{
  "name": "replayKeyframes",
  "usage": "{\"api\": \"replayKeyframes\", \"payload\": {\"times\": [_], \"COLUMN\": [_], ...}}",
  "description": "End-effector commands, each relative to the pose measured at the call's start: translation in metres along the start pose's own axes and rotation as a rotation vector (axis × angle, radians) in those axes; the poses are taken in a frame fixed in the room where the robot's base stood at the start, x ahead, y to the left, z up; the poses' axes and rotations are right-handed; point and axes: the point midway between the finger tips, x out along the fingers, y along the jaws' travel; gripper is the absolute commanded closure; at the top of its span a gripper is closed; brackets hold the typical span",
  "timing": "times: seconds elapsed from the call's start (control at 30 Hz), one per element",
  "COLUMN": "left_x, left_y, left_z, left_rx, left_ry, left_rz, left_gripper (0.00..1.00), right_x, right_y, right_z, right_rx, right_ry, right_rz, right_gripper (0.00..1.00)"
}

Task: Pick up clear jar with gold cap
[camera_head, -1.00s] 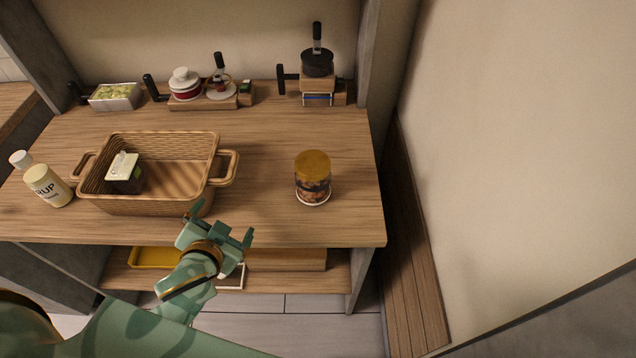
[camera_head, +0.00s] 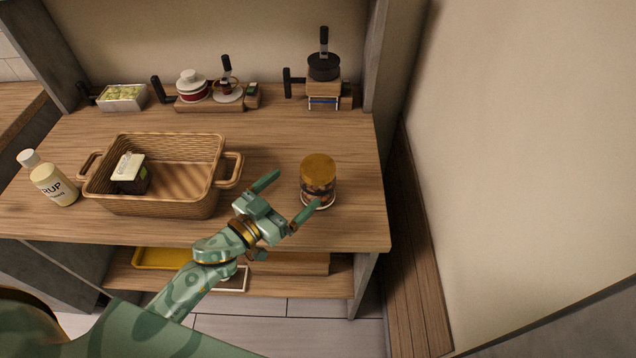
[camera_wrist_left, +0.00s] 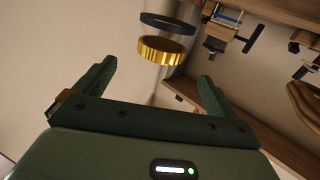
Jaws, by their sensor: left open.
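The clear jar with a gold cap (camera_head: 318,182) stands upright on the right part of the wooden table, with dark and brown contents. In the left wrist view its gold cap (camera_wrist_left: 163,50) shows beyond the fingers, between their directions; the clear body is hard to make out there. My left gripper (camera_head: 291,193) is open and empty, just left and in front of the jar. Its fingers point toward the jar, one tip near the jar's lower front in the head view. I cannot tell whether that tip touches. My right gripper is not in view.
A wicker basket (camera_head: 160,205) with a small dark and white box (camera_head: 131,174) in it stands left of my gripper. Several items line the back, including a black pot (camera_head: 323,68). The table's front edge is close below.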

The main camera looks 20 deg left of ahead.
Motion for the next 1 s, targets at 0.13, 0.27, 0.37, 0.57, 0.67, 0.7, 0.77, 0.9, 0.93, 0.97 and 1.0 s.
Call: {"api": "replayKeyframes", "payload": {"times": [0.13,0.27,0.37,0.57,0.67,0.7,0.77,0.9,0.93,0.97,1.0], "left_x": [0.03,0.042,0.05,0.083,0.093,0.095,0.096,0.095,0.095,0.095,0.095], "left_y": [0.0,0.0,-0.001,-0.002,-0.002,-0.002,-0.002,-0.002,-0.002,-0.002,-0.002], "left_z": [0.0,0.0,0.001,0.0,0.0,0.0,0.0,0.0,-0.001,-0.001,0.0], "left_rx": [0.001,0.0,0.002,0.001,0.001,0.0,0.0,0.0,0.0,0.0,0.0], "left_ry": [0.001,0.0,-0.001,0.0,-0.001,-0.001,-0.001,-0.001,-0.001,-0.001,-0.001], "left_rz": [0.0,-0.001,-0.001,-0.001,-0.001,-0.001,-0.001,-0.001,-0.001,-0.001,-0.001], "left_gripper": [0.04,0.04,0.04,0.04,0.04,0.04,0.04,0.04,0.1,0.18,0.29], "right_x": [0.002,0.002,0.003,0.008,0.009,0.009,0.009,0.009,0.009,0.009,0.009], "right_y": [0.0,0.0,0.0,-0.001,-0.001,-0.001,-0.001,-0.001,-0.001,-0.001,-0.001], "right_z": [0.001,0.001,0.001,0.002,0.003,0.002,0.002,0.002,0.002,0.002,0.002], "right_rx": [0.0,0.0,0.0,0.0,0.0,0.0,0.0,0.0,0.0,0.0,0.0], "right_ry": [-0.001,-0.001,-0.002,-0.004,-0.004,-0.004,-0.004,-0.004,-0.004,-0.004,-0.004], "right_rz": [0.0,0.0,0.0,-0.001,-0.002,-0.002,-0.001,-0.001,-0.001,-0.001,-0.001], "right_gripper": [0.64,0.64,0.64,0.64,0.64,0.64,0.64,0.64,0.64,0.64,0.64]}}
